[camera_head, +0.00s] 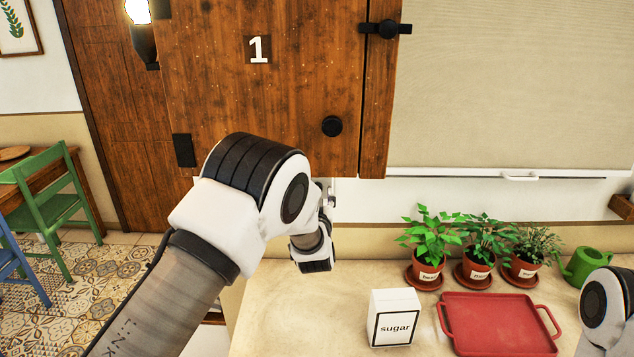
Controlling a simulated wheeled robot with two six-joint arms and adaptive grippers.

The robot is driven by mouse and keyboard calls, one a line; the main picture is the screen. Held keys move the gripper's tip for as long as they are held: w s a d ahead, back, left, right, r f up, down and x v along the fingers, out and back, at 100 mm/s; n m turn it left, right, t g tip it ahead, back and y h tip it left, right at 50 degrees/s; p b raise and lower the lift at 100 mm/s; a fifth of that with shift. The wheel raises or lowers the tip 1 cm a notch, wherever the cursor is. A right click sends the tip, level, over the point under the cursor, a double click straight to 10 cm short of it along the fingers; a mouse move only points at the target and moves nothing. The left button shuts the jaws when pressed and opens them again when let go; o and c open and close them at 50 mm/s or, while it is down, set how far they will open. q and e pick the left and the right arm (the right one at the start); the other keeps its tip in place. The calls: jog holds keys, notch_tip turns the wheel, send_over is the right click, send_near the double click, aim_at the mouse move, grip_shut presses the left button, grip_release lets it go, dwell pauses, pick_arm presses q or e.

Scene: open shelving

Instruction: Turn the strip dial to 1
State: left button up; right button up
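I cannot make out a strip dial in this view; the near arm may hide it. A brown wooden cabinet (220,90) carries a white "1" on a dark plate (259,50) and a round black knob (332,126) on its lower right. My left arm reaches in from the lower left, in front of the cabinet's lower edge. My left gripper (329,200) is mostly hidden behind my arm, just below the cabinet, and its fingers cannot be read. Only a link of my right arm shows at the lower right edge; my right gripper is out of view.
On the counter (290,320) stand a white sugar box (394,316), a red tray (497,324), several potted herbs (429,240) and a green watering can (585,266). A beige blind (510,80) hangs behind. Green chair (65,200) stands far left.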

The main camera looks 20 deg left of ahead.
pick_arm(q)
jog(key=x, duration=0.3)
jog(key=f+p+x, duration=0.1)
jog(key=x, duration=0.1)
jog(key=shift+w+f, duration=0.15)
jog(key=shift+w, duration=0.25)
jog(key=shift+s+r, duration=0.25)
jog(key=shift+s, duration=0.05)
jog(key=shift+s+r, duration=0.2)
jog(key=shift+s, duration=0.05)
jog(key=c, duration=0.5)
jog(key=shift+s+d, duration=0.1)
grip_shut()
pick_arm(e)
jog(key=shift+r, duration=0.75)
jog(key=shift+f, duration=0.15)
